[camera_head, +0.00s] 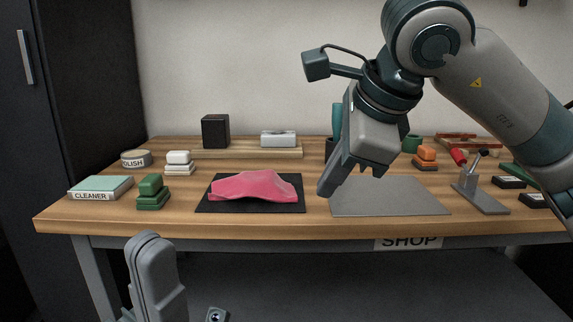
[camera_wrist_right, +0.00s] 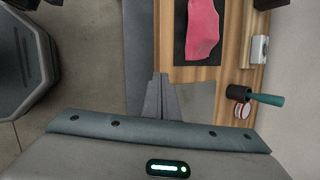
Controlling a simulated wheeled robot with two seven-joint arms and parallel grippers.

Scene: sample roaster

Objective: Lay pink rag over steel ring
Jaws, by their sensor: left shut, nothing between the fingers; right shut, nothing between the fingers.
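The pink rag (camera_head: 255,186) lies crumpled and raised over a dark mat (camera_head: 207,205) on the bench, left of centre. It also shows in the right wrist view (camera_wrist_right: 202,28). I cannot make out a steel ring in either view. My right gripper (camera_head: 324,191) is shut and empty, pointing down above the left edge of the grey mat (camera_head: 390,198), right of the rag and apart from it. Its fingers show in the right wrist view (camera_wrist_right: 160,80). My left gripper (camera_head: 150,242) is shut and empty, low in front of the bench's front edge.
A cleaner box (camera_head: 100,188) and green blocks (camera_head: 152,190) stand left of the rag. A black box (camera_head: 215,131) and a white-grey item (camera_head: 278,139) stand behind it. A grey stand (camera_head: 480,195) is at right. A dark cup holds a teal handle (camera_wrist_right: 266,99).

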